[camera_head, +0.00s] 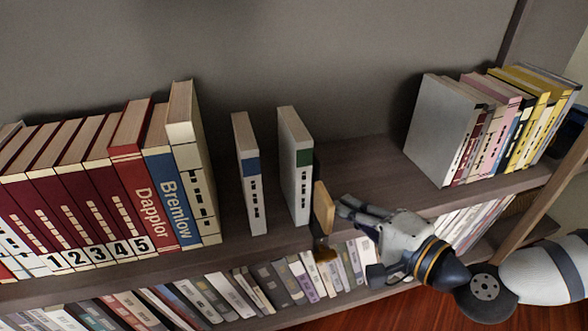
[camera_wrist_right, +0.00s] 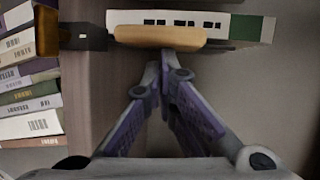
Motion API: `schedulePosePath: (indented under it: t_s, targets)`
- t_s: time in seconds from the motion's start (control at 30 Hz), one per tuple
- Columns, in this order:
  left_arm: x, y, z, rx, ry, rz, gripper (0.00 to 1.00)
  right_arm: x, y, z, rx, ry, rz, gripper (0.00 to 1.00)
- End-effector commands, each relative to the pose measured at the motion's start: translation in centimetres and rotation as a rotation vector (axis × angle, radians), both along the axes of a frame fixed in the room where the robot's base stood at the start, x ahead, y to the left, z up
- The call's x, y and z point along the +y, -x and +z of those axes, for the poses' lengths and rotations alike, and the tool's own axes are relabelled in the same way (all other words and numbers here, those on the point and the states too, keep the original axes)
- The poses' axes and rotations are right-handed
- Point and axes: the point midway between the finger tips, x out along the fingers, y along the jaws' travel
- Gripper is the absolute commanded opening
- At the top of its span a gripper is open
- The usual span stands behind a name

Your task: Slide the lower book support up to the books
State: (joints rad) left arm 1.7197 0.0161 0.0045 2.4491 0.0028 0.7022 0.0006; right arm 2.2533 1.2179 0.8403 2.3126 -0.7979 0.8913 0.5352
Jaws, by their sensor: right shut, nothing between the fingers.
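The book support stands on the upper visible shelf, with a wooden block (camera_head: 323,207) facing my right gripper and a dark upright plate behind it. An amber piece (camera_head: 325,252) sits below it at the shelf's front edge. A white book with a green label (camera_head: 295,165) stands just left of the support. A white book with a blue label (camera_head: 248,172) stands farther left, with a gap between. My right gripper (camera_head: 346,206) is shut and empty, right of the block. In the wrist view its fingertips (camera_wrist_right: 167,62) are at or very near the block (camera_wrist_right: 160,37); contact is unclear.
A row of red, blue and cream books (camera_head: 110,190) stands at the left, apart from the blue-labelled book. Another group of books (camera_head: 500,125) stands at the right. Bare shelf (camera_head: 360,165) lies between. A lower shelf is full of books (camera_head: 210,297).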

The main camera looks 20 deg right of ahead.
Motion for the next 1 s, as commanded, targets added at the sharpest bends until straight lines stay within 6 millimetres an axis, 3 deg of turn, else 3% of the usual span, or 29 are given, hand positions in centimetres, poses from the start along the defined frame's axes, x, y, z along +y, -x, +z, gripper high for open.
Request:
schedulePosePath:
  t_s: [1.0]
  targets:
    - [0.0, -0.1, 0.3, -0.005, 0.0, 0.0, 0.46, 6.1, 0.0, 0.1, -0.001, 0.0, 0.005, 0.0]
